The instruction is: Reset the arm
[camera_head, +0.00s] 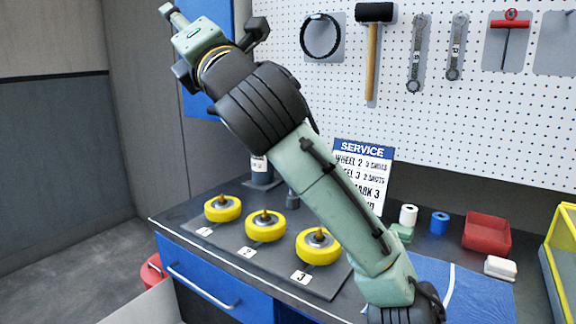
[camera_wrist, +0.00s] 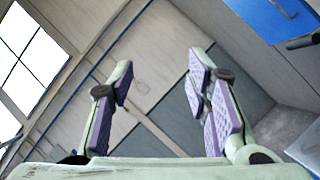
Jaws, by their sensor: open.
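My arm (camera_head: 335,190) rises from the lower right of the head view, crosses the workbench and reaches up to the upper left. My gripper (camera_wrist: 160,68) is open and empty in the wrist view, with its two purple-padded fingers wide apart. In the head view, the gripper end (camera_head: 178,18) is at the top left, high above the bench and well clear of it. It points up and away toward the wall. Only one finger shows clearly there. Nothing is between the fingers.
A service sign (camera_head: 362,165), red bin (camera_head: 487,235) and blue roll (camera_head: 439,222) are behind. A pegboard (camera_head: 440,120) holds tools. The air around my gripper is clear.

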